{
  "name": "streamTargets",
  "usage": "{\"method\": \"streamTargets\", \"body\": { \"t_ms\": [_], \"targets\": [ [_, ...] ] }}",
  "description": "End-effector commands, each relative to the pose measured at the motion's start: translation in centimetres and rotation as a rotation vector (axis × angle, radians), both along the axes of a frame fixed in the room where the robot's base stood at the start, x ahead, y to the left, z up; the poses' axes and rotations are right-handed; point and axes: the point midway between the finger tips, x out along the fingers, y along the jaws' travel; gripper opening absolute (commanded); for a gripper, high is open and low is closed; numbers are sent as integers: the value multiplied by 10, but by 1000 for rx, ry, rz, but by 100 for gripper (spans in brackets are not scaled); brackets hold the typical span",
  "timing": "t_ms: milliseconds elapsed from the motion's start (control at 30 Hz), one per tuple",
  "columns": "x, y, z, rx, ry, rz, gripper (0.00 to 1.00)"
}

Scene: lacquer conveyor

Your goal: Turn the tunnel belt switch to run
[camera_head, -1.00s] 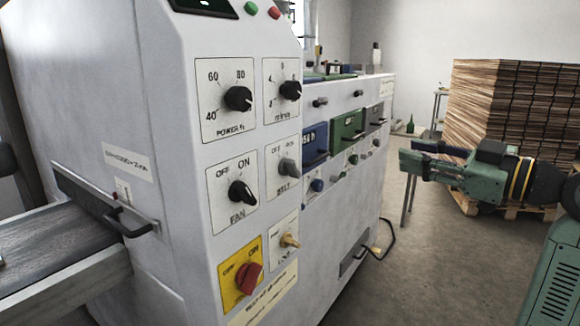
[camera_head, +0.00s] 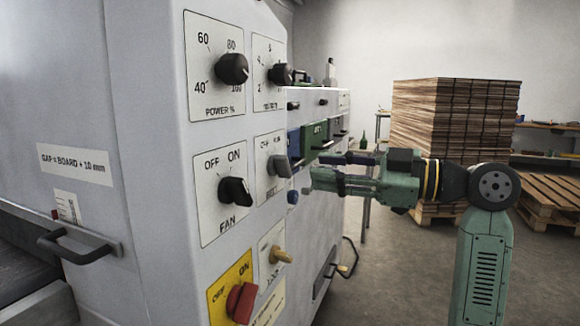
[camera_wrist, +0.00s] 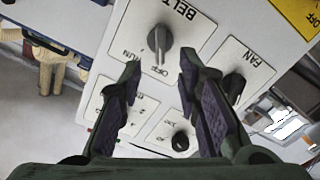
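The belt switch (camera_head: 279,166) is a grey knob on a white plate marked BELT, OFF and RUN, on the machine's front panel. In the wrist view, the belt switch (camera_wrist: 160,42) is at upper centre, and its bar looks to lie toward the OFF mark. My gripper (camera_head: 316,172) is just right of the belt switch in the head view. In the wrist view, my gripper (camera_wrist: 160,62) is open and empty, with its fingers to either side of the line to the knob. Whether the fingertips reach around it is hard to tell.
The black FAN knob (camera_head: 235,192) is close beside the belt switch. A red knob on a yellow plate (camera_head: 241,302) and a brass key-like knob (camera_head: 280,256) sit below. Black dials (camera_head: 232,69) are above.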

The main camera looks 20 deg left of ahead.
Motion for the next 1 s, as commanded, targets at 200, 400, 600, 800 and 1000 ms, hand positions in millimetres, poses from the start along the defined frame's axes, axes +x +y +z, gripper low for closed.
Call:
{"method": "streamTargets", "body": {
  "t_ms": [200,400,600,800,1000],
  "targets": [
    [1,42,1,0,1,2,31],
    [2,64,1,1,1,1,31],
    [2,70,0,0,1,0,31],
    [2,70,0,1,1,1,29],
    [2,69,0,1,1,0,16]
  ]
}}
